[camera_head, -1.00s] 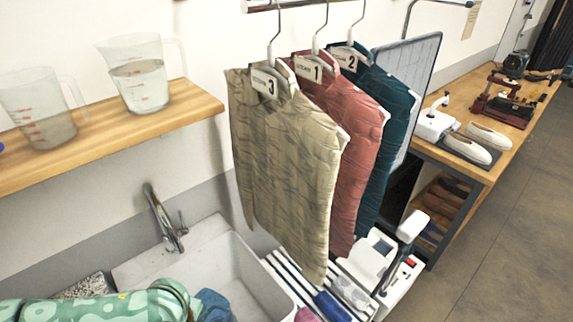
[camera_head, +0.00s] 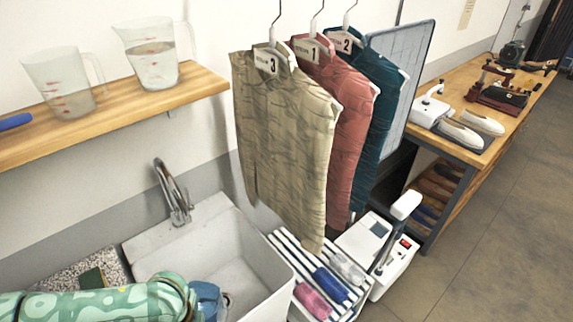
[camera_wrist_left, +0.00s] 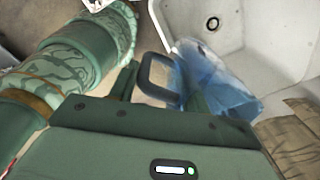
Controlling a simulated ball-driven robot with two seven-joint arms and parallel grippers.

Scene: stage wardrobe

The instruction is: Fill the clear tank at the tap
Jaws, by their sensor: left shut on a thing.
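The clear tank, bluish and see-through, shows at the lower edge of the head view (camera_head: 208,298), partly hidden by my green patterned arm. In the left wrist view the tank (camera_wrist_left: 222,88) has a dark grey loop handle. My left gripper (camera_wrist_left: 163,92) is shut on that handle, and the tank appears at the sink's near side. Whether it holds water is unclear. The tap (camera_head: 173,195), a curved chrome spout with a side lever, stands at the back of the white sink (camera_head: 255,265). My right gripper is not in view.
Two measuring jugs (camera_head: 152,65) stand on a wooden shelf (camera_head: 115,112) above the sink. Three numbered garments (camera_head: 285,140) hang right of the sink. A striped tray (camera_head: 290,250) with rollers and a white device (camera_head: 385,250) stand below them. The sink's drain (camera_wrist_left: 212,23) is uncovered.

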